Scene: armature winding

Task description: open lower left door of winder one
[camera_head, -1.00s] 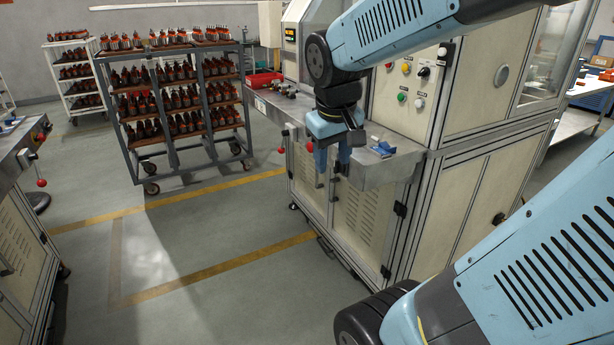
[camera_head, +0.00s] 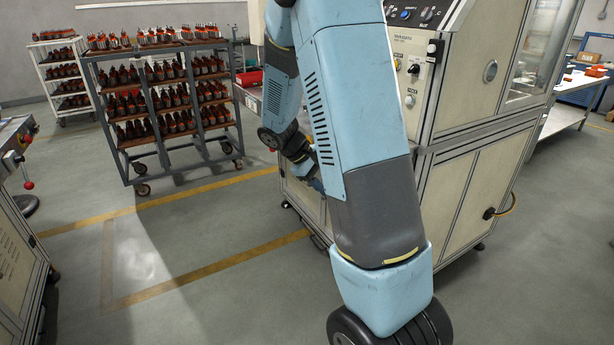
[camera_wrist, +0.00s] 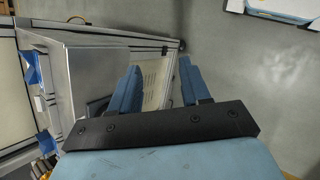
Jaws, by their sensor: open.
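The winder (camera_head: 445,120) is a cream cabinet machine at right of centre in the head view. My arm covers most of its lower front, and only a strip of lower door (camera_head: 303,194) shows beside it. In the wrist view, a cream slotted panel, seemingly a lower door (camera_wrist: 150,84), shows between and behind my fingers. My gripper (camera_wrist: 159,70) is open, with two blue fingers apart and nothing seen between them. I cannot tell whether a finger touches the panel. The door handle is not clearly visible.
A grey metal ledge (camera_wrist: 88,75) lies left of my fingers in the wrist view. A rack of dark parts (camera_head: 130,95) stands left of the winder. Another machine (camera_head: 15,240) is at the left edge. The floor (camera_head: 200,235) between the machines is clear.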

